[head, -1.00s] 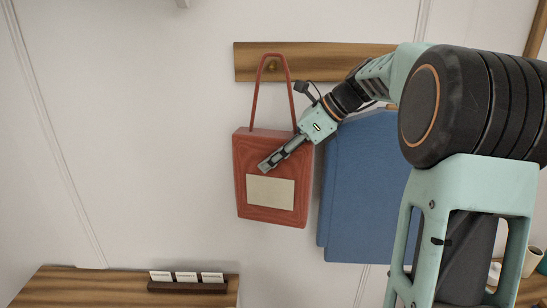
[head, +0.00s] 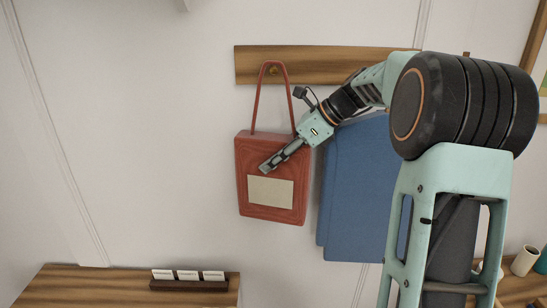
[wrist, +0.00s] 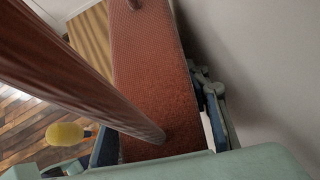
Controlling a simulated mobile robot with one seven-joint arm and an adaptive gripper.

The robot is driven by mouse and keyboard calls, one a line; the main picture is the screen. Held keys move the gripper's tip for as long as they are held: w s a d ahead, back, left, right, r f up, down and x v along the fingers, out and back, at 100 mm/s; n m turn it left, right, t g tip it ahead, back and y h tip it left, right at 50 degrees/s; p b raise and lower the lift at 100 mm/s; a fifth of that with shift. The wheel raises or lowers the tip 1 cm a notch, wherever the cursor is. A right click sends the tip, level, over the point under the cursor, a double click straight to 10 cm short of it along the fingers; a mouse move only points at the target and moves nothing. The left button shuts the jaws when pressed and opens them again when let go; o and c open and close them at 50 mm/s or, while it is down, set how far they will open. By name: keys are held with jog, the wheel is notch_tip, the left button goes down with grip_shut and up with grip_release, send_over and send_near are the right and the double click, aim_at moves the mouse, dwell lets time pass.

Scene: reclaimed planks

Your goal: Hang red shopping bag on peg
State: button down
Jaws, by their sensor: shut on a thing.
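The red shopping bag (head: 248,152), with a pale label on its front, is upright against the wall. Its handle loop rises to the wooden peg board (head: 350,60), and the peg (head: 273,70) shows inside the loop, a little below its top. I cannot tell whether the handle is over the peg or in front of it. My gripper (head: 266,166) comes from the upper right and is shut on the bag's upper body, one finger across the front. In the wrist view the bag's top (wrist: 155,65) lies between the fingers (wrist: 160,140), with the handle crossing close to the camera.
A blue bag (head: 350,190) hangs close on the right, partly behind my arm. Below left, a wooden surface (head: 90,285) carries a dark holder (head: 188,285) with white cards. Cups (head: 525,260) stand at lower right. The wall to the left is clear.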

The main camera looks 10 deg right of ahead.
jog(key=c, duration=1)
grip_release()
